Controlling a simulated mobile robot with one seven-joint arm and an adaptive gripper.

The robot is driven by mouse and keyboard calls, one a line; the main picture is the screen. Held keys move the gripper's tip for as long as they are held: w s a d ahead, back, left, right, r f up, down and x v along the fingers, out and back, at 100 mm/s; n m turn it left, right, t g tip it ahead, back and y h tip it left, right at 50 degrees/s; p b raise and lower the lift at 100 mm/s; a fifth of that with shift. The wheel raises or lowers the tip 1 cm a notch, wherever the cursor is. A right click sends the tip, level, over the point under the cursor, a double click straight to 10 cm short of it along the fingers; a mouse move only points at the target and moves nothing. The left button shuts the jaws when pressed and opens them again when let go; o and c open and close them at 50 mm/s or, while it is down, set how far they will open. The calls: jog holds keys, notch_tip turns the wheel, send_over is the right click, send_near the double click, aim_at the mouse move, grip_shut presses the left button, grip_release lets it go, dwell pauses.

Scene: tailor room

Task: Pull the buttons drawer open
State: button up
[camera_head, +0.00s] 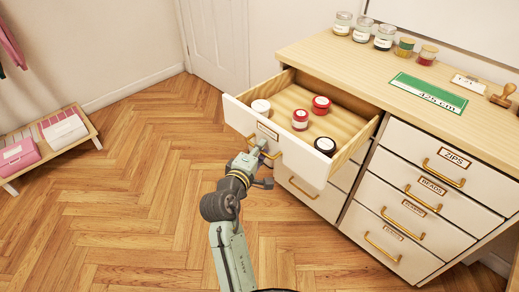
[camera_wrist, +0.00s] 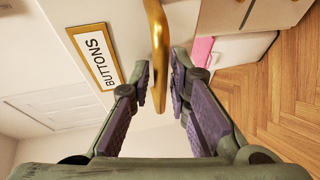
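The buttons drawer (camera_head: 252,119) is the top left drawer of the white cabinet and stands well out, open. Its BUTTONS label (camera_wrist: 92,57) is readable in the wrist view. Inside lie several small jars with red, white and black lids. The drawer's brass handle (camera_wrist: 157,40) runs between my fingertips. Part of the handle is hidden by my gripper in the head view.
Below and right are shut drawers, including the zips drawer (camera_head: 446,165). The wooden cabinet top (camera_head: 340,60) holds jars, a green measuring card (camera_head: 428,93) and a stamp (camera_head: 502,96). A low bench (camera_head: 45,145) stands at the left. The floor (camera_head: 130,190) between is clear.

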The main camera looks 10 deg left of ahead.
jog(key=v, duration=1.2)
